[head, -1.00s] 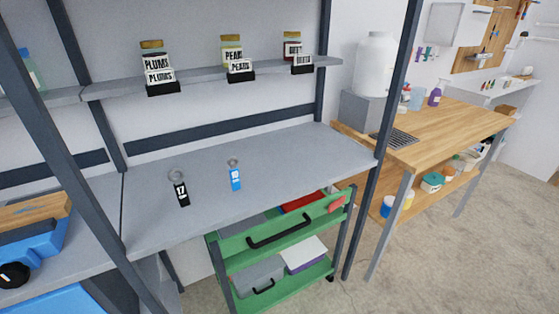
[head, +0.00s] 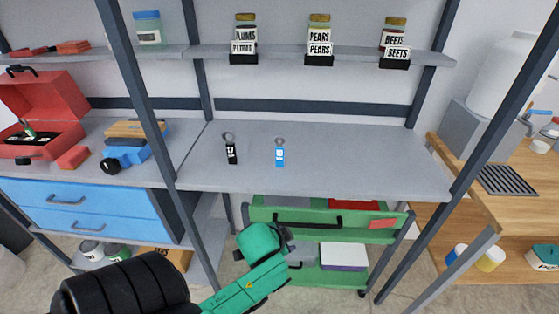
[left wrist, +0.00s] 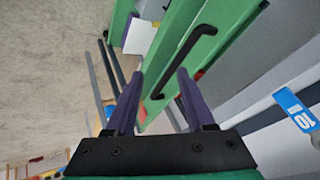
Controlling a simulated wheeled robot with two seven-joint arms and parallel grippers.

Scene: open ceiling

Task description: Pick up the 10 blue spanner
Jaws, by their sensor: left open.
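The blue spanner (head: 280,154), marked 10, lies on the grey shelf surface in the head view, its ring end toward the back. Part of it also shows at the right edge of the left wrist view (left wrist: 298,112). A black spanner (head: 231,150) marked 17 lies to its left. My left arm comes in low in front of the shelf. My left gripper (left wrist: 159,74) has its two purple fingers apart with nothing held between them. It is below and in front of the shelf, apart from the blue spanner. My right gripper is out of view.
A green drawer cart (head: 325,222) stands under the shelf, close to my left gripper. Plums, pears and beets jars (head: 319,40) stand on the upper shelf. Shelf posts (head: 137,85) rise at the front. The grey surface (head: 360,160) right of the blue spanner is clear.

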